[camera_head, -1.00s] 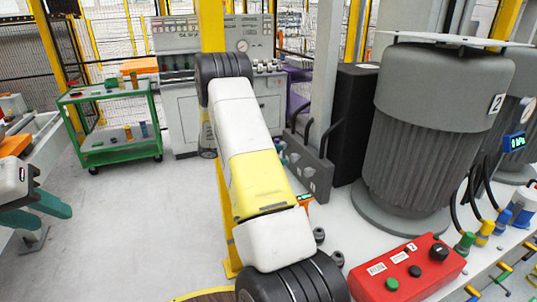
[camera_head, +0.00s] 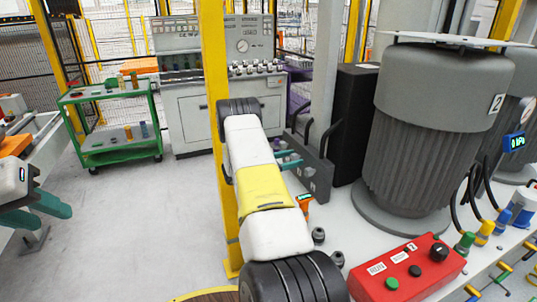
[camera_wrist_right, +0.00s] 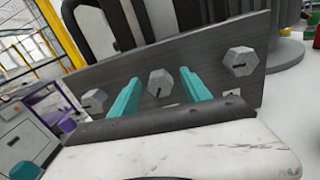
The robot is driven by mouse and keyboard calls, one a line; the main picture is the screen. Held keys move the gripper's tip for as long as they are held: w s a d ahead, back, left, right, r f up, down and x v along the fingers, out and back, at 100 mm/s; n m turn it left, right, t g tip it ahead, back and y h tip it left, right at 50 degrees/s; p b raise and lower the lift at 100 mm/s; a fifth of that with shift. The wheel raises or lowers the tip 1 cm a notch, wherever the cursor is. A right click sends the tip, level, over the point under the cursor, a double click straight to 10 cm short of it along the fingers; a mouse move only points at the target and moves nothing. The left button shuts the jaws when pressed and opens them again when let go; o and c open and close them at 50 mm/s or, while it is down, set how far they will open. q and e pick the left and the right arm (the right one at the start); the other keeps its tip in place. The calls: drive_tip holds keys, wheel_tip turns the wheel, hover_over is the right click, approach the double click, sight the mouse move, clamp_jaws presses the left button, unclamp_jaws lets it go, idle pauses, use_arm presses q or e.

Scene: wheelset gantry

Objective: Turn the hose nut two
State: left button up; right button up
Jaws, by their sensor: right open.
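Three grey hexagonal nuts with dark slots sit in a row on a dark grey plate (camera_wrist_right: 215,50) in the right wrist view: a left nut (camera_wrist_right: 94,101), a middle nut (camera_wrist_right: 160,83) and a right nut (camera_wrist_right: 239,61). Their number labels are not readable. My right gripper (camera_wrist_right: 158,77) is open, its teal fingers on either side of the middle nut; contact cannot be told. In the head view the plate (camera_head: 322,178) stands beyond my right arm, with the right gripper (camera_head: 291,160) in front of it. My left gripper (camera_head: 45,211) is open and empty at the far left.
A red control box (camera_head: 405,270) and a large grey ribbed cylinder (camera_head: 430,130) stand at the right. A yellow post (camera_head: 217,60) rises behind my right arm. A green cart (camera_head: 110,125) stands at the left on open floor.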

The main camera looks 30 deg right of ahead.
drive_tip(key=shift+d, duration=0.2)
clamp_jaws()
drive_tip(key=shift+m, duration=0.3)
drive_tip(key=m, duration=1.2)
idle(0.3)
drive_tip(key=shift+m, duration=0.3)
